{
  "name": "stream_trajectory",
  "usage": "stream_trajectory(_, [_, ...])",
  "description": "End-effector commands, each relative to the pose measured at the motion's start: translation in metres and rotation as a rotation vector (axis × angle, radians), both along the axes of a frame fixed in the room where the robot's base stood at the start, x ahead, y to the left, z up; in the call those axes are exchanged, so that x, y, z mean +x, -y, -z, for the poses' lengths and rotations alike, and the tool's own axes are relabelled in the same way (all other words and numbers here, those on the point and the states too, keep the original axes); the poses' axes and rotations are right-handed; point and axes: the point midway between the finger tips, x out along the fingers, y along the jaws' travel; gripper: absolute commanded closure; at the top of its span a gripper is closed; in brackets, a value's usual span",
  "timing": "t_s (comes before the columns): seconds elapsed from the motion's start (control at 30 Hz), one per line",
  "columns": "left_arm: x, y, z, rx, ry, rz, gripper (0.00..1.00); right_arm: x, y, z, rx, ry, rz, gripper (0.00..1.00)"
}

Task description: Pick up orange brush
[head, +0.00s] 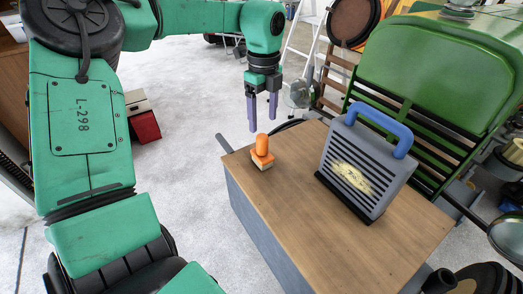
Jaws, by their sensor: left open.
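The orange brush (262,154) stands on the wooden top of a box-like table (290,215), near its far left corner. It has an upright orange handle and a pale lower part resting on the wood. My left gripper (262,125) is above and slightly behind the brush in the picture, pointing down. Its two purple-grey fingers are apart with nothing between them. The gripper does not touch the brush. My right gripper is not in the head view.
A grey slatted case with a blue handle (364,160) stands on the table, right of the brush. A green tractor body (440,65) is behind it. A red box (145,127) lies on the floor at left. Wood in front of the brush is bare.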

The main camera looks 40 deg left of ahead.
Motion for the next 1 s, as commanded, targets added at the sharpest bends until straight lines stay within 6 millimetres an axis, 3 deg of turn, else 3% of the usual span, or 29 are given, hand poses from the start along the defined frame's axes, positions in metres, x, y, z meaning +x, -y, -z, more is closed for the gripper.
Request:
stream_trajectory(0.27, [-0.005, -0.001, 0.038, -0.005, -0.003, 0.001, 0.24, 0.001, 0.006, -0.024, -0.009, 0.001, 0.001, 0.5])
stream_trajectory(0.4, [-0.004, -0.001, 0.061, -0.003, 0.0, 0.001, 0.24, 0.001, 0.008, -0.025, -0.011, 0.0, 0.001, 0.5])
stream_trajectory(0.6, [-0.003, -0.001, 0.064, -0.002, 0.004, 0.001, 0.24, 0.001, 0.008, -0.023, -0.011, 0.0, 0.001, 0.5])
stream_trajectory(0.8, [-0.003, -0.002, 0.063, -0.002, 0.004, 0.001, 1.0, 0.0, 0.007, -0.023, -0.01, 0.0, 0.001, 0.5])
stream_trajectory(1.0, [-0.003, -0.002, 0.063, -0.002, 0.003, 0.001, 1.0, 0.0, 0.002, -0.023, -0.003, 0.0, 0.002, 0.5])
